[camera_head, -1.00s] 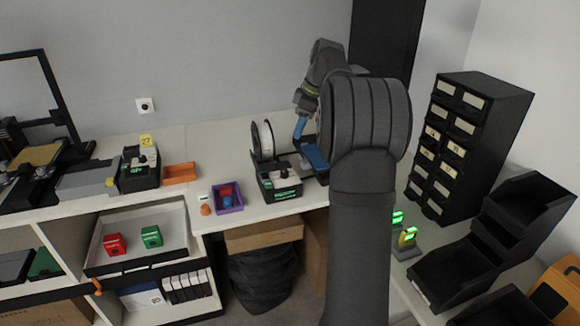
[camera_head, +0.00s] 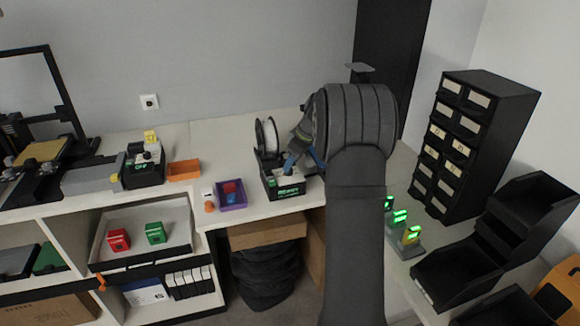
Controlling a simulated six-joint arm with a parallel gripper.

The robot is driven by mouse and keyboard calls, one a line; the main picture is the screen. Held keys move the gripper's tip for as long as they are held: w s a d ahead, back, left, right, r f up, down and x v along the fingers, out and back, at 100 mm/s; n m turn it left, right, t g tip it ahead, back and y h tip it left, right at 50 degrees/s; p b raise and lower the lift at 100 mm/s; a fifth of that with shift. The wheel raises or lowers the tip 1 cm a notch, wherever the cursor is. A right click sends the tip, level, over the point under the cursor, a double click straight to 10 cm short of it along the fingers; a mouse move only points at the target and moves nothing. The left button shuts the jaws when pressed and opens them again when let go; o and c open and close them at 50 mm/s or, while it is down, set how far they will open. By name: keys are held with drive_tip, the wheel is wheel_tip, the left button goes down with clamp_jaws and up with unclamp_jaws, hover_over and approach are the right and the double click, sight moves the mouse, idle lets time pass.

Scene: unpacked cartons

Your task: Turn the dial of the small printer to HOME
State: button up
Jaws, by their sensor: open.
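The small printer, a black box (camera_head: 284,188) with a white filament spool (camera_head: 267,136) behind it, stands on the middle bench. Its front shows green lettering too small to read surely. My gripper (camera_head: 288,163), with blue fingers, is open just above the top of this box. The arm reaches in from the right and hides part of the printer's right side. The dial is not clearly visible, and I cannot tell its setting or whether the fingers touch it.
A purple bin (camera_head: 231,196) with red and blue items sits left of the printer, an orange tray (camera_head: 184,170) farther left. Another black control box (camera_head: 143,169) with a yellow tag stands beyond it. A drawer cabinet (camera_head: 472,148) and black bins are at right.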

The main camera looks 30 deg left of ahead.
drive_tip(key=shift+x, duration=1.45)
drive_tip(key=shift+c, duration=0.5)
drive_tip(key=c, duration=0.9)
